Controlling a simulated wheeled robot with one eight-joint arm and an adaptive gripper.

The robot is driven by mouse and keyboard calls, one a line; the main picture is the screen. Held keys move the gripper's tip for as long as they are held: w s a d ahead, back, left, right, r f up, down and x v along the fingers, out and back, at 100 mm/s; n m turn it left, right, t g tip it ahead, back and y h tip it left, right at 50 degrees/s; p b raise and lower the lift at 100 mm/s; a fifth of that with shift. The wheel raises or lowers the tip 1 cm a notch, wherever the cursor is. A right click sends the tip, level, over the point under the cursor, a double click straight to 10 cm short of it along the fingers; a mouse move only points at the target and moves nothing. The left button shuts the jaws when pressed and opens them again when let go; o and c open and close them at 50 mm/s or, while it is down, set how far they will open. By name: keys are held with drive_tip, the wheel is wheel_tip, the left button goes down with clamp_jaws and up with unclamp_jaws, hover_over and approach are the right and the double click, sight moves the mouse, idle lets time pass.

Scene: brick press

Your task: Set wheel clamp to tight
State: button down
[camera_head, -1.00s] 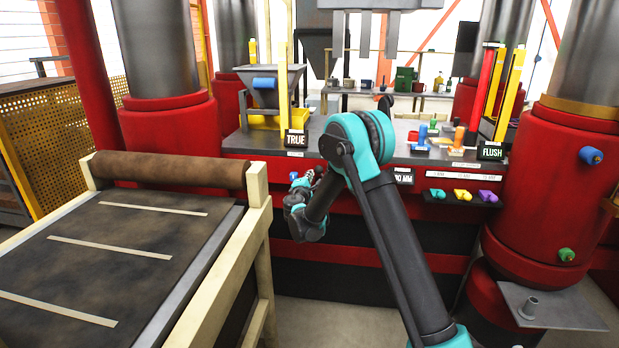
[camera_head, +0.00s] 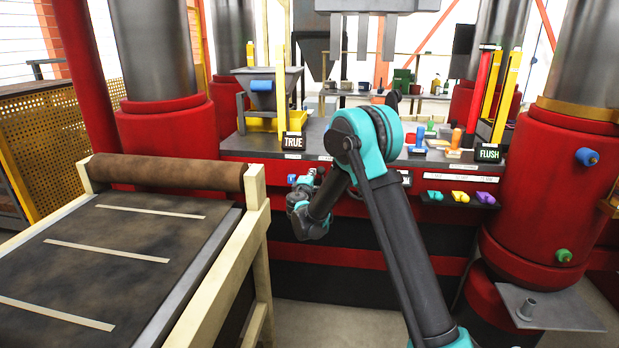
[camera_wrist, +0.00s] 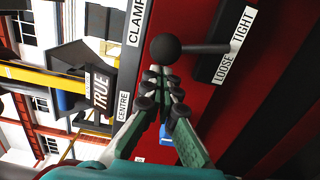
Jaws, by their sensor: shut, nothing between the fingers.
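In the wrist view a black ball knob (camera_wrist: 166,48) sits on a dark rod (camera_wrist: 205,47). The rod runs right to a black plate beside a white strip marked LOOSE and TIGHT (camera_wrist: 232,45). Its end lies nearer the word TIGHT, but I cannot tell the clamp's setting. A CLAMP label (camera_wrist: 137,20) is just left of the knob. My gripper (camera_wrist: 163,85) is shut and empty, its dark fingertips just below the knob in the picture; I cannot tell whether they touch. In the head view my gripper (camera_head: 305,184) is at the red press front, partly hidden by my arm.
A blue part (camera_wrist: 166,136) shows behind my fingers. The TRUE sign (camera_head: 293,141) and FLUSH sign (camera_head: 488,153) stand on the press deck. Coloured knobs (camera_head: 460,197) line a shelf at right. A roller conveyor (camera_head: 120,250) fills the left; floor between is clear.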

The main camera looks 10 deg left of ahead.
drive_tip(key=d+r+m, duration=0.1)
drive_tip(key=d+m, duration=0.5)
drive_tip(key=m, duration=0.1)
drive_tip(key=shift+s+d+r+m, duration=0.15)
drive_tip(key=shift+d+r+m, duration=0.1)
drive_tip(key=shift+d+m, duration=0.05)
drive_tip(key=shift+d, duration=0.1)
idle(0.6)
